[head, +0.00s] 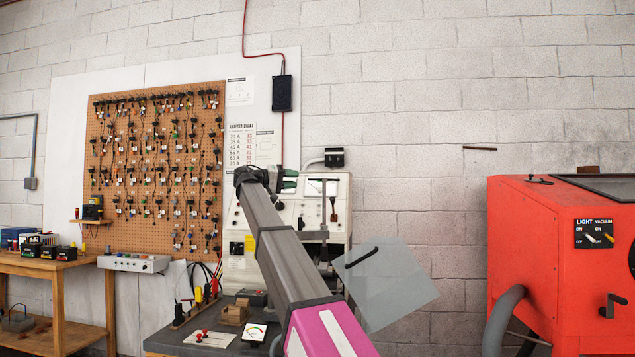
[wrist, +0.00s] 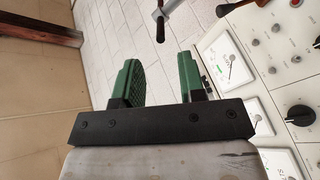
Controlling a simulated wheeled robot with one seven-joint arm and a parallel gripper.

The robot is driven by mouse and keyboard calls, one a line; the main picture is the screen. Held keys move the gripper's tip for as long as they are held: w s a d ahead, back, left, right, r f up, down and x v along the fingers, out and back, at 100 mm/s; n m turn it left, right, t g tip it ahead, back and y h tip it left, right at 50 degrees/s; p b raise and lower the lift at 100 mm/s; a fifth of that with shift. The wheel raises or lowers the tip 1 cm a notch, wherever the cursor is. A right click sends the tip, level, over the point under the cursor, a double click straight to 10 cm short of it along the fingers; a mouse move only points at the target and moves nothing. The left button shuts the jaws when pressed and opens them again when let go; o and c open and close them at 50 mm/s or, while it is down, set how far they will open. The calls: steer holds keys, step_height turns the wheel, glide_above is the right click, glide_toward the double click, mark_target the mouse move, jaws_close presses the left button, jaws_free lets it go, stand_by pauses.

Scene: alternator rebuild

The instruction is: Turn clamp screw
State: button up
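My gripper (head: 289,179) is in front of the upper part of a pale test bench (head: 338,228). In the wrist view its two green fingers (wrist: 158,68) stand apart with nothing between them. A metal rod with dark and red-brown grips (wrist: 160,24) shows beyond the fingertips at the top of the wrist view, apart from them and cut by the edge. In the head view a similar upright metal piece with dark red-brown grips (head: 333,206) is on the bench front, right of my gripper. I cannot tell for sure which part is the clamp screw.
The bench panel carries gauges (wrist: 228,62) and knobs (wrist: 299,115), close to the right finger in the wrist view. A clear tilted sheet (head: 392,288) stands right of my arm. A red cabinet (head: 535,240) is at the right. A dark worktop with small items is below.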

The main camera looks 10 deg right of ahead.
mark_target(322, 180)
steer(key=x, duration=0.9)
steer(key=shift+d, duration=0.25)
jaws_close()
